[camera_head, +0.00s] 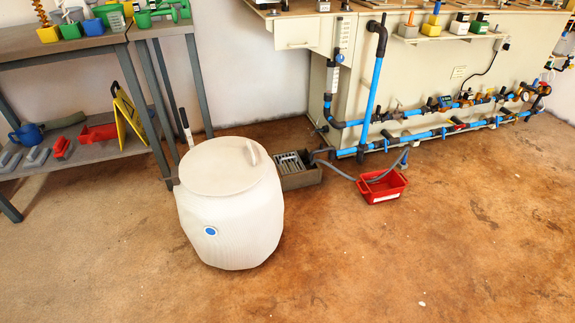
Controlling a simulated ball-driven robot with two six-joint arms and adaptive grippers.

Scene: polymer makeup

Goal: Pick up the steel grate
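The steel grate (292,163) appears as a small slatted grey metal piece on top of a low grey-brown box (302,180) on the floor, just behind and right of a white drum. The drum hides part of the box's left side. Neither of my grippers shows in the head view.
The white lidded drum (231,210) stands on the floor in front of the box. A red bin (382,188) with a grey hose sits to the right. Blue pipes (370,90) run along the cream bench (430,60). A grey table (75,45) stands left. The front and right floor is clear.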

